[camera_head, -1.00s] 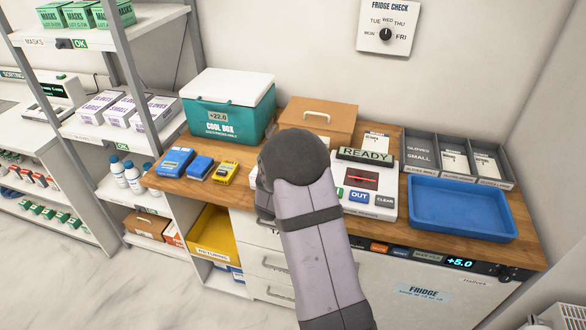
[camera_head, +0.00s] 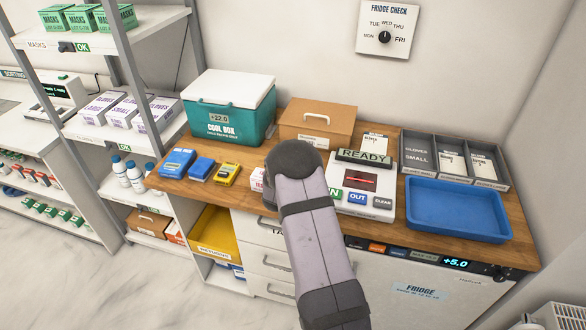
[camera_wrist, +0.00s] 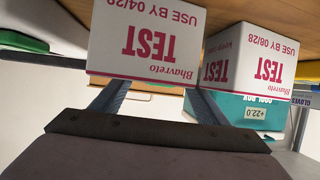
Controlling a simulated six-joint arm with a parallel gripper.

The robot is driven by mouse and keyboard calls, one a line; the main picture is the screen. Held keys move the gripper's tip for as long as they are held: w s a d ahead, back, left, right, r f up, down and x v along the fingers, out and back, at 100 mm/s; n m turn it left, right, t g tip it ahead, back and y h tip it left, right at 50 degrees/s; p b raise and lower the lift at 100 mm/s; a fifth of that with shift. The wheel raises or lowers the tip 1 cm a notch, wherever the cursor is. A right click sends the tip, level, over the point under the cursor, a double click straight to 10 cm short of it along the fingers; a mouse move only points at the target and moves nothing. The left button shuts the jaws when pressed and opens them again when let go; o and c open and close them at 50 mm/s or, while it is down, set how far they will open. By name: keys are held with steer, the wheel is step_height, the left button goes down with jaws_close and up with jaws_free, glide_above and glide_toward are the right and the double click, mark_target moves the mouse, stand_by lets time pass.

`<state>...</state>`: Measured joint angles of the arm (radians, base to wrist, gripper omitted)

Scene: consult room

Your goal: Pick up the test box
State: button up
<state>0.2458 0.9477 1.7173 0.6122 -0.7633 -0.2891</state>
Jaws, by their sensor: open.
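Two white test boxes with crimson "TEST" lettering appear upside down in the wrist view. The nearer, larger-looking one (camera_wrist: 147,42), marked "USE BY 04/28", fills the upper middle. The other test box (camera_wrist: 250,62), marked "USE BY 08/28", is to its right. My gripper (camera_wrist: 157,90) is open, its two fingers spread toward the 04/28 box; whether they touch it is unclear. In the head view, a sliver of a white box with a red mark (camera_head: 257,179) shows left of my arm, which hides the rest and my fingers.
The teal cool box (camera_head: 230,117) stands behind, with a brown lidded box (camera_head: 317,119) beside it. Blue and yellow items (camera_head: 227,174) lie left. A white scanner-like device with a READY sign (camera_head: 364,157) and an empty blue tray (camera_head: 455,208) are right.

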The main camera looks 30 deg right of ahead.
steer(key=shift+p+x, duration=0.45)
steer(key=shift+x, duration=1)
steer(key=shift+f, duration=0.1)
steer(key=shift+c, duration=0.6)
steer(key=c, duration=0.7)
steer(key=shift+c, duration=0.2)
step_height(320, 180, up, 9)
steer(key=shift+f+b, duration=0.1)
steer(key=shift+b, duration=1.15)
steer(key=shift+s+r, duration=0.1)
steer(key=shift+r, duration=0.7)
steer(key=s+d+r+m+g+h+p, duration=0.2)
steer(key=s+d+m+p, duration=0.15)
steer(key=d, duration=0.35)
steer(key=s+d+r+m+g+h+p, duration=0.2)
steer(key=s+d+g+p, duration=0.15)
steer(key=d, duration=0.25)
steer(key=s+d+r+m+g, duration=0.1)
steer(key=s+d+m+g, duration=0.3)
steer(key=s, duration=0.5)
steer(key=shift+r+g+h, duration=0.3)
steer(key=shift+g, duration=0.15)
